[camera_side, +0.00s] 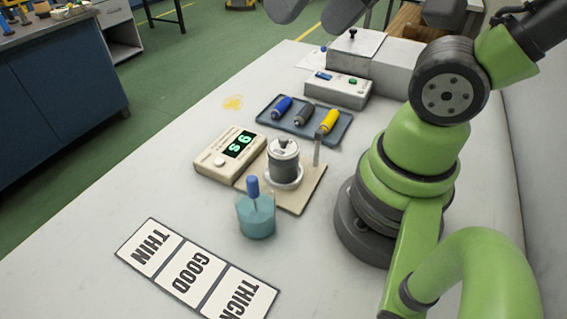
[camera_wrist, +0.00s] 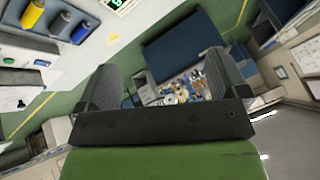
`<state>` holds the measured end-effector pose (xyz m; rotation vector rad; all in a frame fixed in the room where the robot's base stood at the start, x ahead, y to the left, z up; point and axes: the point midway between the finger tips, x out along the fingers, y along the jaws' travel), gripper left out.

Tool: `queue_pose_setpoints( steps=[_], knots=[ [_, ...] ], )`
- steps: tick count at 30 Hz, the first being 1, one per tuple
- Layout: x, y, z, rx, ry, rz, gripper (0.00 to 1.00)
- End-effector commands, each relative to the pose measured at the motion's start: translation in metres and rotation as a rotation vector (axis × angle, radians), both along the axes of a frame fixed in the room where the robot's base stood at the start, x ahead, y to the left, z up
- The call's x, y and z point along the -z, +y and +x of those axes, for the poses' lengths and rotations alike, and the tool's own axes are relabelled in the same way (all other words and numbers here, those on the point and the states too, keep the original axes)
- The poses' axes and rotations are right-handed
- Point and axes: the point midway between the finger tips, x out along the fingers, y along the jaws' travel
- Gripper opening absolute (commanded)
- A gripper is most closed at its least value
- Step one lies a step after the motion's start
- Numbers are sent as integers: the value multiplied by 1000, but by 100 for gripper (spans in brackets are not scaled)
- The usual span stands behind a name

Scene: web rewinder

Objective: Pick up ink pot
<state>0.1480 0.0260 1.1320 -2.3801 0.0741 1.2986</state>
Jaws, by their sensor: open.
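I cannot tell for sure which of these is the ink pot. My gripper (camera_wrist: 160,63) is open, its two dark fingers wide apart with nothing between them in the wrist view. Neither pot shows clearly in that view. My gripper is high, away from both pots.
A beige timer (camera_side: 212,165) with green digits stands left of the board. Behind is a blue tray (camera_side: 268,125) with blue, grey and yellow bottles, then a button box (camera_side: 337,93). A THIN/GOOD/THICK card (camera_side: 190,268) lies in front. The table's left side is mostly clear.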

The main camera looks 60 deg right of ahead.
Motion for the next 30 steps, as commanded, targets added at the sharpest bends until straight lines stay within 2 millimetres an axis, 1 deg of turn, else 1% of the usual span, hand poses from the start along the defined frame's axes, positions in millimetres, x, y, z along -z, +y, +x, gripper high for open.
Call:
queue_pose_setpoints(
  steps=[2,5,9,12,15,18,25,30],
  knots=[
    [11,-3,9,5,61,-17,93],
    [32,-9,23,12,163,-52,93],
    [72,-17,40,7,318,-104,93],
    [101,-22,46,-5,420,-133,93],
    [126,-26,48,-19,501,-155,93],
    [144,-28,47,-31,557,-168,93],
    [165,-30,46,-43,601,-177,93],
    [187,-30,45,-43,603,-177,93]
  ],
)
